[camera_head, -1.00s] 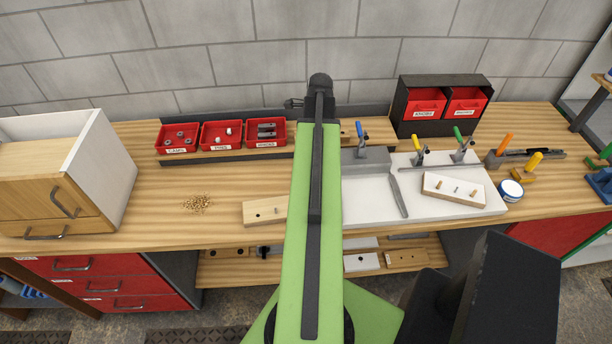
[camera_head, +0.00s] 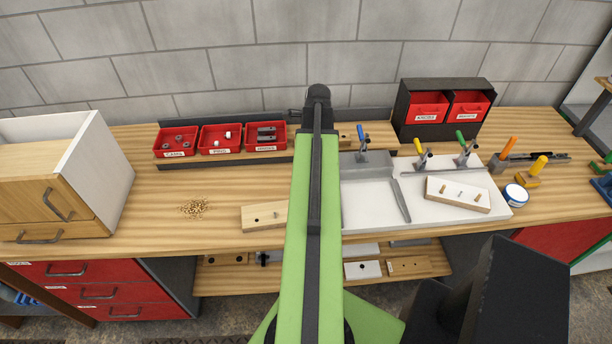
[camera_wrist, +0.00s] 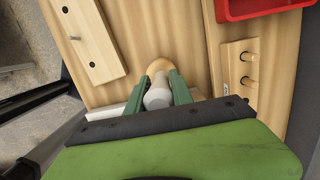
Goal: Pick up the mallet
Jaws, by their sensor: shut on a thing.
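In the wrist view my gripper (camera_wrist: 160,92) has its two green fingers closed around a pale grey, rounded piece, which I take to be the mallet (camera_wrist: 157,97). A round wooden part shows just beyond the fingertips, over the wooden bench top (camera_wrist: 150,30). Most of the mallet is hidden by the fingers and the wrist, so I cannot tell whether it is clear of the bench. In the head view my arm hides the gripper and the mallet.
A wooden block with holes (camera_head: 264,216) lies left of my arm. A white board (camera_head: 440,216) with clamps and a pegged block (camera_head: 457,194) lies right. Red bins (camera_head: 222,138) stand behind. A cabinet (camera_head: 110,165) stands far left. Bench space between cabinet and block is mostly clear, with small brass-coloured pieces (camera_head: 194,208).

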